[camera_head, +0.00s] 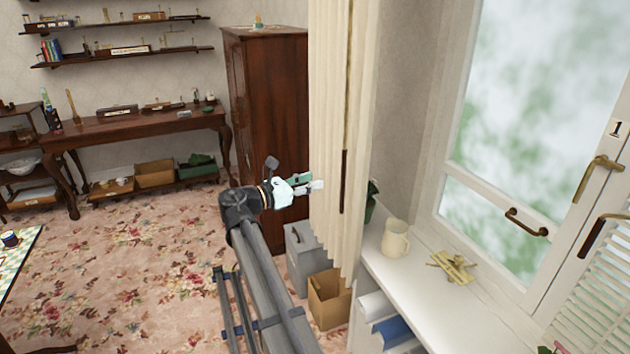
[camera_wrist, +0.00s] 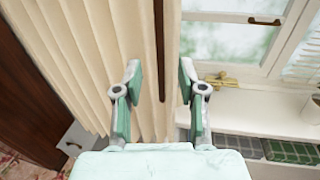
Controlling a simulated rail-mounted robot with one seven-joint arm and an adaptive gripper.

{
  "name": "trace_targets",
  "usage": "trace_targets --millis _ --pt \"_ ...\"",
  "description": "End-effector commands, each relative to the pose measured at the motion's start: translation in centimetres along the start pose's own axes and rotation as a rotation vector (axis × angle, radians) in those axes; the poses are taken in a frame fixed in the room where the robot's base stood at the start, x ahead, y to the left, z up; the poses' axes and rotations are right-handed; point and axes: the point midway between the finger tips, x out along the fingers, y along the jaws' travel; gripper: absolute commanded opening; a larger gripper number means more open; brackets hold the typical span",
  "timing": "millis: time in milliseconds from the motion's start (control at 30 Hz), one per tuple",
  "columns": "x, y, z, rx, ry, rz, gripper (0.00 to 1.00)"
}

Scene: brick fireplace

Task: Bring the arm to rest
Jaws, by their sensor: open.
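My gripper (camera_head: 310,187) is at the end of my outstretched arm, in front of the cream curtain (camera_head: 332,130) in the head view. In the wrist view my gripper (camera_wrist: 157,82) has its two green-padded fingers apart with nothing between them. Behind the fingers is the curtain (camera_wrist: 92,50), with a dark vertical rod (camera_wrist: 159,45) in the gap. I cannot tell how far the fingertips are from the cloth.
The windowsill (camera_head: 425,285) carries a cream mug (camera_head: 395,240) and a small brass object (camera_head: 453,266). A dark wardrobe (camera_head: 270,110) stands behind the arm. A cardboard box (camera_head: 329,300) and grey box (camera_head: 304,255) sit below. The carpet (camera_head: 130,260) at left is largely clear.

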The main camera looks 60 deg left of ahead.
Motion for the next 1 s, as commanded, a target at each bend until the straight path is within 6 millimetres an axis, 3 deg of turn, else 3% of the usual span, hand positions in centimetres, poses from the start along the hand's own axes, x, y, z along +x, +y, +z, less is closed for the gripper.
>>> trace_targets --millis 433,567,633,667,767,1000 --pt "0.0 0.0 0.0 0.030 0.000 0.000 0.40" --pt "0.0 0.2 -0.5 0.168 0.024 0.009 0.40" --pt "-0.1 -0.1 -1.9 0.299 0.090 0.016 0.40" --pt "-0.3 -0.6 -2.8 0.365 0.129 0.016 0.40" --pt "-1.0 -3.1 -8.9 0.575 0.290 -0.017 0.40" --pt "3.5 -11.6 -22.8 0.850 0.511 -0.250 0.40"
